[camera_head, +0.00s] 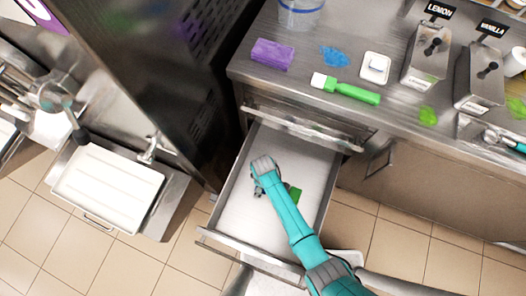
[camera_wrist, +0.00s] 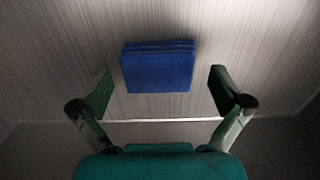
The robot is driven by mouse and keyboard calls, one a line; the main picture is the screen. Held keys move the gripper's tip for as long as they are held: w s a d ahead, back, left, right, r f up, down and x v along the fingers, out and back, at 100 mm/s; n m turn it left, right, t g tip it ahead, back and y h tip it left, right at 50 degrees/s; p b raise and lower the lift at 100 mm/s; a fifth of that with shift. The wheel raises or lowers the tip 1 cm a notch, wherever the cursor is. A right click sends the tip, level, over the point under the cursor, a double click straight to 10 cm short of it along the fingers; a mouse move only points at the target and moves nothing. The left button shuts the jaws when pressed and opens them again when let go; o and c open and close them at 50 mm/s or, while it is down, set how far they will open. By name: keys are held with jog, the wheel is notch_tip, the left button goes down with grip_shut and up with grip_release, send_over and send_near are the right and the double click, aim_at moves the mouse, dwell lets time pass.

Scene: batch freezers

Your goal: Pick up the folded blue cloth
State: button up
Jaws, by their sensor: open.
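The folded blue cloth (camera_wrist: 158,68) shows in the wrist view as a small layered block on a brushed metal surface. It lies ahead of my gripper (camera_wrist: 161,92), centred between the two fingertips, with a clear gap on each side. The fingers are spread wide and hold nothing. In the head view my gripper (camera_head: 262,180) is inside the open metal drawer (camera_head: 240,213). The cloth cannot be seen there, hidden by my arm.
A small green patch (camera_head: 294,193) shows beside my arm in the drawer; I cannot tell what it is.

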jog(key=shift+f, duration=0.45)
jog(key=c, duration=1.1)
notch_tip(320, 180, up, 10)
